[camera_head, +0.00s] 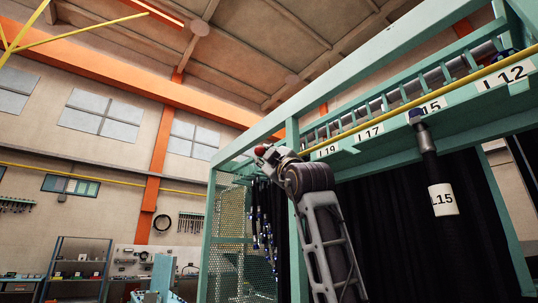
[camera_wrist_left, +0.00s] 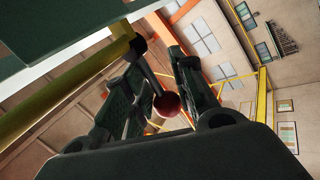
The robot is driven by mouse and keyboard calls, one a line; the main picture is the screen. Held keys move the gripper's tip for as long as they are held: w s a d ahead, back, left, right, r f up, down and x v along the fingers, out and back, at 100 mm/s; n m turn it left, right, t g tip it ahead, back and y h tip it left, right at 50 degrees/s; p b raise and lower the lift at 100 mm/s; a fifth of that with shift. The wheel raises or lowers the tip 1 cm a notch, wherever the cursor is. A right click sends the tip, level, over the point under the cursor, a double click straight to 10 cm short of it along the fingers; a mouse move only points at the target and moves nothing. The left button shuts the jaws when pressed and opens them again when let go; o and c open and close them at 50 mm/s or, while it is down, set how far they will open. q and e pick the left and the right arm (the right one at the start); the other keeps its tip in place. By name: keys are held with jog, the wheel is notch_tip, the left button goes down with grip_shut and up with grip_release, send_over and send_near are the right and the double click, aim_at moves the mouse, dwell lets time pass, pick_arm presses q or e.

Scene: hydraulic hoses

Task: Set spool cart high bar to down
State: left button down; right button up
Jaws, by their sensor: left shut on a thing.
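The yellow high bar (camera_head: 420,105) runs along the upper front of the green spool cart (camera_head: 297,215). It also shows at the left in the left wrist view (camera_wrist_left: 60,105). A dark lever with a red ball knob (camera_wrist_left: 168,104) comes off the bar's end at a black joint (camera_wrist_left: 138,46). The knob shows small at the bar's left end in the head view (camera_head: 260,150). My left gripper (camera_head: 266,153) is raised to that end, its fingers on both sides of the lever near the knob, shut on it. The fingers partly hide the lever. My right gripper is out of view.
A black hose with an L15 label (camera_head: 443,198) hangs from the cart's front right of my arm. Labels such as L17 (camera_head: 368,132) line the upper rail. Short hoses (camera_head: 263,220) hang inside the cart's left side. Open room lies left of the cart.

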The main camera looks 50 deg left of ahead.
pick_arm(q)
notch_tip(320, 180, down, 3)
jog(key=shift+s+f+n+g+y+b, duration=0.1)
jog(key=shift+f+n+g+y+b, duration=0.15)
jog(key=shift+n+g+b, duration=0.55)
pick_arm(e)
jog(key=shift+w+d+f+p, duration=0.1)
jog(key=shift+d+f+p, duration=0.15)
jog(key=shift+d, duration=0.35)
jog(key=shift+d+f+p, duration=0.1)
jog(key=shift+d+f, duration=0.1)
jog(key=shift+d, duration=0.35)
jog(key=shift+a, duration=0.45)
pick_arm(q)
jog(key=c, duration=1.1)
grip_release()
jog(key=shift+c, duration=0.2)
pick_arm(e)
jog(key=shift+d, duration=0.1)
pick_arm(q)
jog(key=shift+d, duration=0.1)
